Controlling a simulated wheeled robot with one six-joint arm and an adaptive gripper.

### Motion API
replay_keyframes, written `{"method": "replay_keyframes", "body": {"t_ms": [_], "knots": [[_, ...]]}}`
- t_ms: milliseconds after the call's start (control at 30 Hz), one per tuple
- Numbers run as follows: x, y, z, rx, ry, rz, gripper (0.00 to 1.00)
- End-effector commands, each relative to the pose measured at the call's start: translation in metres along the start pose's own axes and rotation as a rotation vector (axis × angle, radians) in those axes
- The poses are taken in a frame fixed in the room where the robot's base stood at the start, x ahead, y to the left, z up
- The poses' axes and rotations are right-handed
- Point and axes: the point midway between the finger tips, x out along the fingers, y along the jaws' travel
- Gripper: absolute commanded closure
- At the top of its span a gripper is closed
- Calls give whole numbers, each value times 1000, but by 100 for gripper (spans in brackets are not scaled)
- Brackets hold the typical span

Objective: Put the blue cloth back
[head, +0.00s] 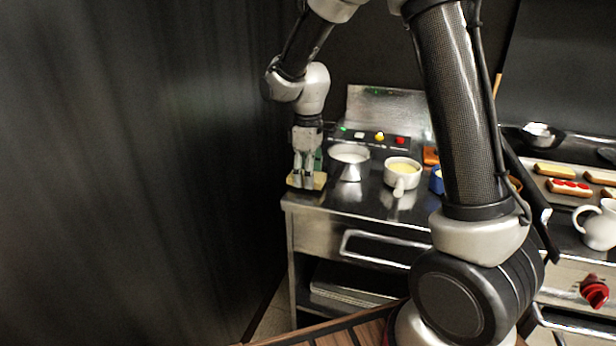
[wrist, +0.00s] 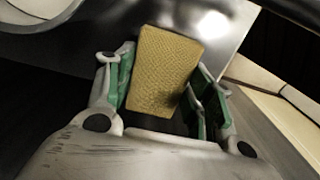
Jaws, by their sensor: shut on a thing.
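My gripper (head: 307,170) points down at the left end of the steel counter (head: 335,208). It is shut on a yellow, textured, sponge-like block (head: 312,183). In the wrist view the yellow block (wrist: 163,72) sits between the green-padded fingers, slightly tilted. It is at or just above the counter top; I cannot tell whether it touches. I see no blue cloth in either view. A small blue item (head: 437,181), partly hidden behind my arm, looks more like a cup or bowl.
A control panel with colored buttons (head: 380,138) is behind. A dark wall (head: 130,170) is close on the left. A tray with food (head: 570,187) and a white jug (head: 598,225) are right.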

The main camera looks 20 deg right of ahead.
Motion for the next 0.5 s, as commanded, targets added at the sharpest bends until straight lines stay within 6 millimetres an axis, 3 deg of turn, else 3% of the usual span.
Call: {"method": "replay_keyframes", "body": {"t_ms": [100, 400, 433, 500], "knots": [[10, 0, 0, 0, 0, 0, 69], [13, 0, 0, 0, 0, 0, 69], [13, 0, 0, 0, 0, 0, 43], [12, 0, 0, 0, 0, 0, 31]]}}
